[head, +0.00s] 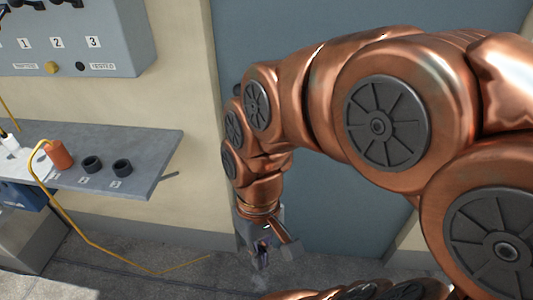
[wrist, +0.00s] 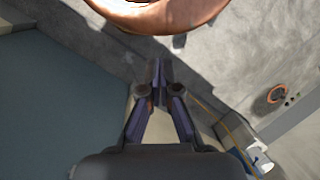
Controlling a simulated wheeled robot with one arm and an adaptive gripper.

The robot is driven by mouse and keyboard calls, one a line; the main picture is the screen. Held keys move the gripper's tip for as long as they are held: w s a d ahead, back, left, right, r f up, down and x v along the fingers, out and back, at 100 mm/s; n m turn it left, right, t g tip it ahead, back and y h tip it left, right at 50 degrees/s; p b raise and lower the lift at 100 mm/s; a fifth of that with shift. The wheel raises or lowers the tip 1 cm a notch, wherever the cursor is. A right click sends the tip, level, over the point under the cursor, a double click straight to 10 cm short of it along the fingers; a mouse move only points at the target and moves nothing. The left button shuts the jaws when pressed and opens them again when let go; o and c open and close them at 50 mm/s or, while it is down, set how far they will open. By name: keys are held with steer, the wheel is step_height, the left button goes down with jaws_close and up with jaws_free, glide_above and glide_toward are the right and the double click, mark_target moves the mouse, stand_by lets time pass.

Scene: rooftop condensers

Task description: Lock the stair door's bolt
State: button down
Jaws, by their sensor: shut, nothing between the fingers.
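The stair door (head: 345,215) is a flat blue-grey panel behind my arm in the head view. It also appears as a blue-grey surface at the left of the wrist view (wrist: 55,105). I cannot make out the bolt; my copper arm covers much of the door and its left edge. A small dark piece (head: 237,90) shows beside the arm near that edge, but I cannot tell what it is. My gripper (head: 262,262) hangs pointing down in front of the door's lower left. In the wrist view its fingers (wrist: 158,75) meet at the tips, with nothing between them.
A grey shelf (head: 140,165) at the left holds an orange cylinder (head: 58,155) and two black rings (head: 108,165). A numbered grey panel box (head: 75,40) hangs above it. A yellow cable (head: 75,225) droops to the floor. Beige wall separates shelf and door.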

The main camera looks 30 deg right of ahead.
steer(key=w+a+f+y+b, duration=0.2)
steer(key=w+y+b, duration=0.2)
steer(key=w, duration=0.2)
steer(key=w+a+f+y+b, duration=0.2)
steer(key=w+f+y+b, duration=0.1)
steer(key=w, duration=0.3)
steer(key=w+d+f+m+t+y+b, duration=0.2)
steer(key=w+d+m+t+y+b, duration=0.15)
steer(key=w+d+y+b, duration=0.55)
steer(key=w+d+f+m+t+h+b, duration=0.1)
steer(key=d+f+t, duration=0.3)
steer(key=d, duration=0.6)
steer(key=w+d+f+m+t+h+b, duration=0.2)
steer(key=d+f+m+t, duration=0.1)
steer(key=d, duration=0.7)
steer(key=w+d+f+m+t+h+b, duration=0.1)
steer(key=d+f+m+t+b, duration=0.1)
steer(key=d+t, duration=0.5)
steer(key=d+f+m, duration=0.1)
steer(key=d+f, duration=0.1)
steer(key=d, duration=0.1)
steer(key=shift+w+d+f+t+h, duration=0.3)
steer(key=shift+f+t+h, duration=0.05)
steer(key=shift+f+h, duration=0.05)
steer(key=shift+w+a, duration=0.1)
steer(key=x, duration=1.3)
steer(key=shift+w+a, duration=0.25)
steer(key=shift+w, duration=0.05)
